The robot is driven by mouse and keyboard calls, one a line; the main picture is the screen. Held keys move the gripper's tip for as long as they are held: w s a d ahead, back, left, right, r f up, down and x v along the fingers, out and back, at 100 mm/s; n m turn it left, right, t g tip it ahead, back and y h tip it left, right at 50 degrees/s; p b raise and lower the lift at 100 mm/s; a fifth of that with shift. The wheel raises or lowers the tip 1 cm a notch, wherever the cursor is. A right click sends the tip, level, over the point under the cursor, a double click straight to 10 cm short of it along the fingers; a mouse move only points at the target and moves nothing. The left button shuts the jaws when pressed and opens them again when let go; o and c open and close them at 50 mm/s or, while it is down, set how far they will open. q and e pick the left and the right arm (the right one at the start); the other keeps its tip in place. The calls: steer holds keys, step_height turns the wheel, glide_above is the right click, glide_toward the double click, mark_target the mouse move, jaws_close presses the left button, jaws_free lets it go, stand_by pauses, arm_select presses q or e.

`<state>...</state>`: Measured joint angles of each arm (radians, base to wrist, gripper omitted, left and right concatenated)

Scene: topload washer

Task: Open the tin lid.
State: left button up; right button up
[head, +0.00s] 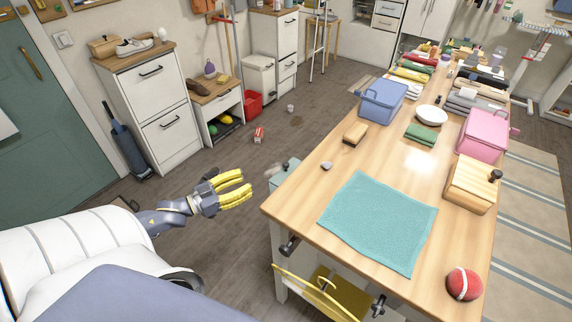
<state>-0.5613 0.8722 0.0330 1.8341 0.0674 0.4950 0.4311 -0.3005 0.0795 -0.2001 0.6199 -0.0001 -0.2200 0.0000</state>
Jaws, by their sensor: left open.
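Several lidded containers stand on the wooden table, and I cannot tell which one is the tin. A blue box (382,99) stands at the table's left side, and its lid looks shut. A pink box (486,134) stands at the right side, also with its lid on. A light wooden box (470,186) with a dark knob is nearer, at the right edge. My left gripper (247,187), with yellow fingers, is open and empty. It is over the floor to the left of the table, apart from all of these. My right gripper is not in view.
A turquoise cloth (379,220) lies flat on the table (306,195). A red ball (463,284) is near the front right. A white bowl (432,114), a green cloth (421,134) and a brush (355,134) lie farther back. Floor between the white cabinet (157,112) and table is mostly clear.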

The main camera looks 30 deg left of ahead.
mark_target(286, 163)
arm_select(q)
steer(key=x, duration=1.6)
steer(key=shift+w, duration=0.1)
jaws_close()
stand_by(0.5)
